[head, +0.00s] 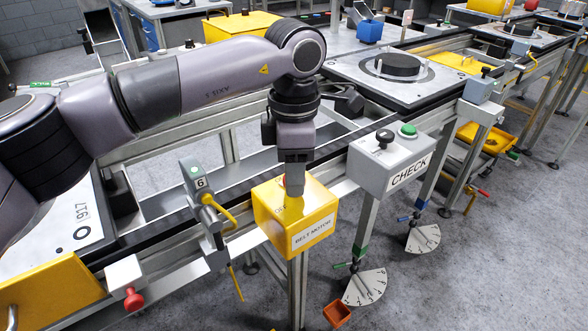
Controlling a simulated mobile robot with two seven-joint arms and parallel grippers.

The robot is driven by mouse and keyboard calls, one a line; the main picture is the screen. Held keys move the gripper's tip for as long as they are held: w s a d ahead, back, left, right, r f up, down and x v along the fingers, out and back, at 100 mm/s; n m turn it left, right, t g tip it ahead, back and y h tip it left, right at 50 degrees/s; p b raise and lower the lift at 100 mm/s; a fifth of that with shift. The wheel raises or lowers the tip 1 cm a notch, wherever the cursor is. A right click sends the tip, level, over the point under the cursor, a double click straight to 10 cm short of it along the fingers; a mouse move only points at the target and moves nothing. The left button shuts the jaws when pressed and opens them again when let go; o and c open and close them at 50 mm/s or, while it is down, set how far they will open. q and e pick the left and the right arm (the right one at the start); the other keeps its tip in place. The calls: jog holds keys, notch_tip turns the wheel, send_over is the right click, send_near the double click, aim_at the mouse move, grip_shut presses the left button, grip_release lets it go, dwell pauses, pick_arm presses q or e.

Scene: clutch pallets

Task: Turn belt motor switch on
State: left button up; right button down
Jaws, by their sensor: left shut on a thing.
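The yellow box labelled "BELT MOTOR" (312,234) stands on a post at the front rail of the conveyor. My left gripper (294,187) points down at the top of this box from above. Its jaws are shut on the belt motor switch, which they mostly cover. The switch's setting cannot be read, and the lettering on the box top is partly hidden. My right gripper is not in view.
A grey box labelled "CHECK" (397,166), with a green button and a black knob, stands to the right. A red button (133,299) sits lower left. Pallets lie along the conveyor.

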pick_arm(q)
jog(key=shift+r+m, duration=0.1)
jog(key=shift+m, duration=1)
jog(key=o, duration=1.1)
jog(key=shift+c, duration=0.2)
jog(key=shift+r, duration=3.55)
